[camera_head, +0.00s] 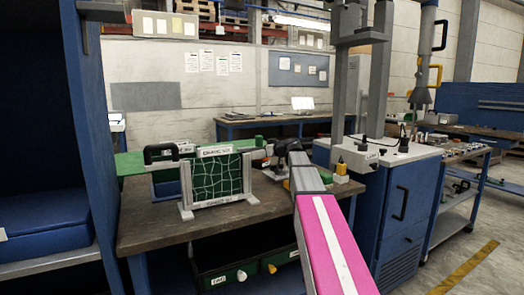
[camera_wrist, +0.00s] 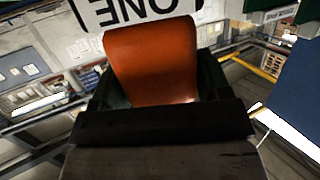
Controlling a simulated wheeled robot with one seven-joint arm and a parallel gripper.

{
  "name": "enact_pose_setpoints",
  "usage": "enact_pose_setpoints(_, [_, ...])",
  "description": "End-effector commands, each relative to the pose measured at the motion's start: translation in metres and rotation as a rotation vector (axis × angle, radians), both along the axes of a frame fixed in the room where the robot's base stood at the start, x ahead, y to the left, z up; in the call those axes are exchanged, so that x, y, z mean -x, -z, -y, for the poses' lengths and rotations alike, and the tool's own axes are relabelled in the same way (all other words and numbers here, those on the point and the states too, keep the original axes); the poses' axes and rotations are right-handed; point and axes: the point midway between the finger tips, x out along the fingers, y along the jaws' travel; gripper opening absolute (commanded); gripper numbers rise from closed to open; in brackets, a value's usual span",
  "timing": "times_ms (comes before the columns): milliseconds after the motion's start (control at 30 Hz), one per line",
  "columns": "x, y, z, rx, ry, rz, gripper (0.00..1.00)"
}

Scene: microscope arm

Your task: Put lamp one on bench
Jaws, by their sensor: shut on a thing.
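Lamp one (camera_wrist: 152,60) fills the upper middle of the wrist view as a smooth orange body. A white label with upside-down "ONE" (camera_wrist: 140,12) shows at its far end. My gripper (camera_wrist: 155,95) is shut on it, with dark parts on both sides of the orange body. In the head view my gripper (camera_head: 284,150) is at the end of my arm, over the right part of the brown-topped bench (camera_head: 150,232). The lamp cannot be made out clearly there, and I cannot tell whether it touches the bench.
A green panel with white lines (camera_head: 217,181) stands on the bench in a grey frame, left of my gripper. A blue cabinet (camera_head: 375,200) with a column stands close on the right. A blue upright (camera_head: 90,110) borders the left. Bare bench top shows at the front left.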

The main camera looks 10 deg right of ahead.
Motion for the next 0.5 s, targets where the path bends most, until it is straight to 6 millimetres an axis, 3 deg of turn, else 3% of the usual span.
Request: enact_pose_setpoints(500, [0.000,0.047,0.000,-0.002,0.001,0.000,0.34])
